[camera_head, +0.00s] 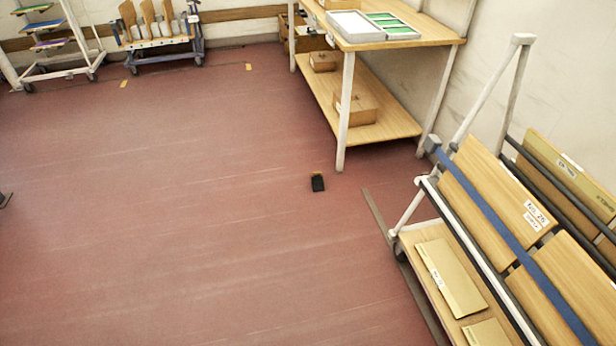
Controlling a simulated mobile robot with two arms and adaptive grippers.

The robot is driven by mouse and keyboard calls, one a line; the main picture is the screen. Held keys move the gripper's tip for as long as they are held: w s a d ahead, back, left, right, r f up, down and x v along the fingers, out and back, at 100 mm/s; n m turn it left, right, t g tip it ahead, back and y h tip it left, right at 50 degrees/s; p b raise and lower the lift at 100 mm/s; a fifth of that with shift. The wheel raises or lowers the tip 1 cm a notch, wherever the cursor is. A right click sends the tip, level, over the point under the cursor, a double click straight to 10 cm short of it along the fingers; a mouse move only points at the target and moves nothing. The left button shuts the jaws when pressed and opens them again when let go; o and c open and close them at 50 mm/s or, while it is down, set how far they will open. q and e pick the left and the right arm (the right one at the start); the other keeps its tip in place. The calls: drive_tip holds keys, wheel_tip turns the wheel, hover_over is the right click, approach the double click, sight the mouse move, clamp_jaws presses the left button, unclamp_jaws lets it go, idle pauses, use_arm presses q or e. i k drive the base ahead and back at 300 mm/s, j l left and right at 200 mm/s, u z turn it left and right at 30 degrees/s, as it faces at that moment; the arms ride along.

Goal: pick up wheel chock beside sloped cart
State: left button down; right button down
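A small black block with a yellowish end, which looks like the wheel chock (318,183), lies on the red floor near the middle of the head view. It is left of the sloped cart (408,215) and a short way in front of the workbench leg, apart from both. The sloped cart has a white frame, leaning wooden panels, a blue strap and a lower shelf with flat cartons.
A wooden workbench (440,37) with trays and boxes stands at the back. A dark strip (375,215) runs on the floor beside the cart. A panel rack (160,45) and a shelf trolley (60,72) stand back left. The left and middle floor is open.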

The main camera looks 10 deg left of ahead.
sight(317, 181)
drive_tip(key=u, duration=0.2)
drive_tip(key=i+j, duration=0.15)
drive_tip(key=i, duration=0.25)
drive_tip(key=i+j, duration=0.1)
drive_tip(key=i, duration=0.35)
drive_tip(key=i+j, duration=0.15)
drive_tip(key=i, duration=0.25)
